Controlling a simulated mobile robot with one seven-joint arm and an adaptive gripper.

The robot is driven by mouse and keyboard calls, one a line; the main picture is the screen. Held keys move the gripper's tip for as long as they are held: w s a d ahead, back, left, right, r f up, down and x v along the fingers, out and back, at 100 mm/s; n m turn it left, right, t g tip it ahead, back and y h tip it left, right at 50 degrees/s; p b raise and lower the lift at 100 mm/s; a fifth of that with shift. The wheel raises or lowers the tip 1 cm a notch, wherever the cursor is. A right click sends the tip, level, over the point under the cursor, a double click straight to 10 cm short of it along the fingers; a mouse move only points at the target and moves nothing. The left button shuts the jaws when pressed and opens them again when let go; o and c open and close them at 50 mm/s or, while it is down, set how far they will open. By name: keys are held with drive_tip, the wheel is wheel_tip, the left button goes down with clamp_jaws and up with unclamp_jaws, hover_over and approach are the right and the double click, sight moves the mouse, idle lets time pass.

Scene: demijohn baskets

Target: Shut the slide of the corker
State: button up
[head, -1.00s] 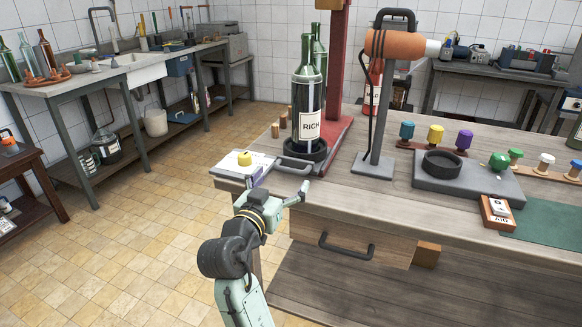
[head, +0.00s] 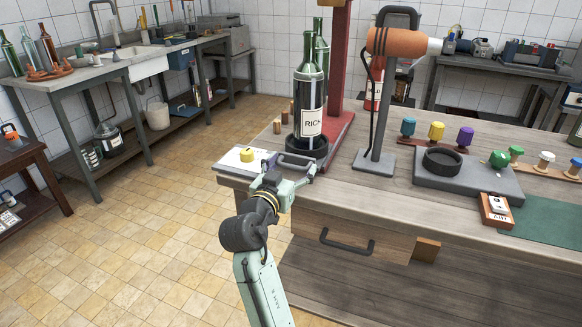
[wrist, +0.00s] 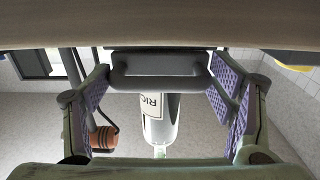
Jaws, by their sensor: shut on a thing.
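The corker is a red column (head: 338,60) on a red base at the back left of the bench. A dark green bottle labelled RICH (head: 309,98) stands upright in a black holder at its foot. The slide's dark grey handle (head: 296,160) is at the bench's front edge, below the bottle, partly hidden by my gripper. In the wrist view the handle (wrist: 160,83) lies across the picture between the purple finger pads. My gripper (head: 294,176) reaches it from the front and is shut on it. How far the slide stands out is hard to see.
A white box with a yellow knob (head: 247,155) sits just left of my gripper. A drawer with a dark handle (head: 347,243) is below the benchtop. A grey stand holding an orange tool (head: 402,42) is right of the corker.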

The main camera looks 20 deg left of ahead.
sight(295, 160)
drive_tip(key=shift+a, duration=0.15)
drive_tip(key=c, duration=0.9)
drive_tip(key=shift+w+b, duration=0.4)
drive_tip(key=shift+w, duration=1.75)
drive_tip(key=o, duration=1.4)
drive_tip(key=s, duration=1.2)
drive_tip(key=shift+a, duration=0.15)
